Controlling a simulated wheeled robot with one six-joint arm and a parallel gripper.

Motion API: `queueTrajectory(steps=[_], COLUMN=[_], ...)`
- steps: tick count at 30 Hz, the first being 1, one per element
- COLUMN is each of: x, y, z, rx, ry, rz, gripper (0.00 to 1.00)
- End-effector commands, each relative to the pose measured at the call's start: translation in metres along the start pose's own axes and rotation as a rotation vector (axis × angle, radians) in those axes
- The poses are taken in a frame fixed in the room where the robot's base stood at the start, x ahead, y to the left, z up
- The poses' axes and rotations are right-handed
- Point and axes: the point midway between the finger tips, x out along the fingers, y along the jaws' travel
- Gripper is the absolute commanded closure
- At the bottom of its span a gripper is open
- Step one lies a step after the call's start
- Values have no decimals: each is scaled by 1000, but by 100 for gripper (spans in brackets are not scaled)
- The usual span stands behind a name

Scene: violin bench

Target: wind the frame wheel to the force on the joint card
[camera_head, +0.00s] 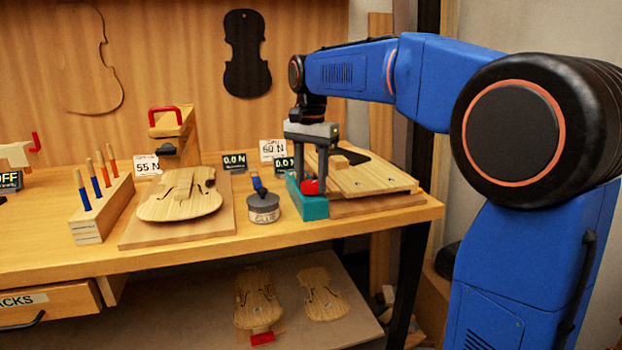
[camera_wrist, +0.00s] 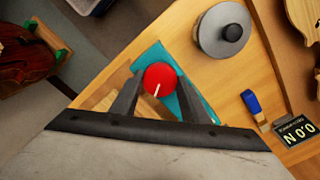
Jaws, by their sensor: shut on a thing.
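The red frame wheel (camera_head: 312,187) is on a teal frame (camera_head: 313,207) at the front left corner of the right-hand work board. My gripper (camera_head: 309,180) points down over it and is shut on the wheel. In the wrist view the red wheel (camera_wrist: 160,77), with a white pointer line, sits between the fingertips of my gripper (camera_wrist: 159,84). A card reading 60 N (camera_head: 272,150) stands behind, and a small display (camera_head: 284,165) near it reads 0.0 N. Another card reading 55 N (camera_head: 147,165) stands farther left.
A grey lidded pot (camera_head: 263,213) stands just left of the teal frame. A violin plate (camera_head: 180,205) lies on a board in the middle. A peg block (camera_head: 100,220) is farther left. Another 0.0 N display (camera_head: 234,161) stands at the back. The bench's front edge is close by.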

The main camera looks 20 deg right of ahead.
Motion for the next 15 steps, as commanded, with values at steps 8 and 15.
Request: queueTrajectory(steps=[8, 15], x=[-1, -1], y=[0, 0], z=[-1, -1], rx=[224, 355], ry=[2, 2], rz=[-3, -3], gripper=[81, 81])
